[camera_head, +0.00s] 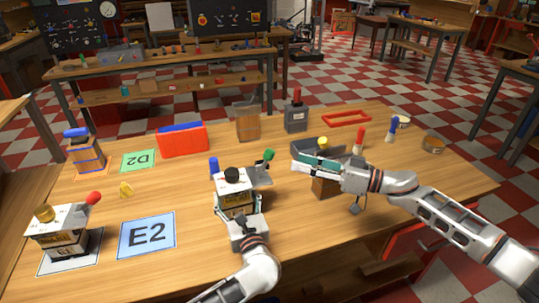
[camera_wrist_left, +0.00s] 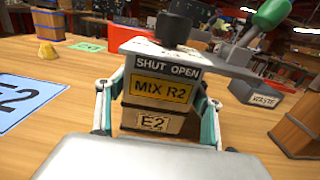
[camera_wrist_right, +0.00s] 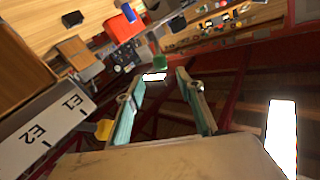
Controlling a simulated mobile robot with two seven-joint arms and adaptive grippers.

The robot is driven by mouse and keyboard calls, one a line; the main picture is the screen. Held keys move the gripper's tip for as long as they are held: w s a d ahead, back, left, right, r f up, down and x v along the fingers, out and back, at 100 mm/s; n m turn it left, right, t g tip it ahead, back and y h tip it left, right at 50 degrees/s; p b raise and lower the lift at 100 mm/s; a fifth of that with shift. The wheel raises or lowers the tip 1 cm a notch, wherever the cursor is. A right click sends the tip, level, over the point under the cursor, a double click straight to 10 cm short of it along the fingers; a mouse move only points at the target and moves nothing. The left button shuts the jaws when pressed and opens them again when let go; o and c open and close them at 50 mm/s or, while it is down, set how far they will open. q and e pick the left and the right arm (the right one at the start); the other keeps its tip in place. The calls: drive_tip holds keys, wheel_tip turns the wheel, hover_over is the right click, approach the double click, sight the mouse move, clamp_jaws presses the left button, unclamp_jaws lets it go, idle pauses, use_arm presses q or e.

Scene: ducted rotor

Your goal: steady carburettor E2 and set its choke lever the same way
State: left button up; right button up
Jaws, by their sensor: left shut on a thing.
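Carburettor E2 (camera_head: 235,196) stands upright mid-table, with a black knob on top. The left wrist view shows its MIX R2 plate (camera_wrist_left: 161,91) and SHUT OPEN strip (camera_wrist_left: 167,67). My left gripper (camera_head: 240,213) is shut on its body, one finger on each side. Its green-knobbed choke lever (camera_wrist_left: 270,14) leans right, toward the OPEN side; the knob (camera_head: 268,155) also shows in the head view. My right gripper (camera_head: 297,166) is open and empty to the right of the knob, apart from it. Carburettor E1 (camera_head: 58,238) stands at the left, its red-knobbed lever (camera_head: 92,198) leaning right.
A blue E2 card (camera_head: 146,235) lies left of carburettor E2. A wooden block (camera_head: 325,188), with an E1/E2 panel (camera_wrist_right: 52,118), stands below my right gripper. A red bin (camera_head: 182,141), wooden crate (camera_head: 247,121) and grey box (camera_head: 296,117) stand behind.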

sight(269, 155)
drive_tip(key=x, duration=1)
drive_tip(key=shift+w+a, duration=0.1)
drive_tip(key=shift+a, duration=0.2)
clamp_jaws()
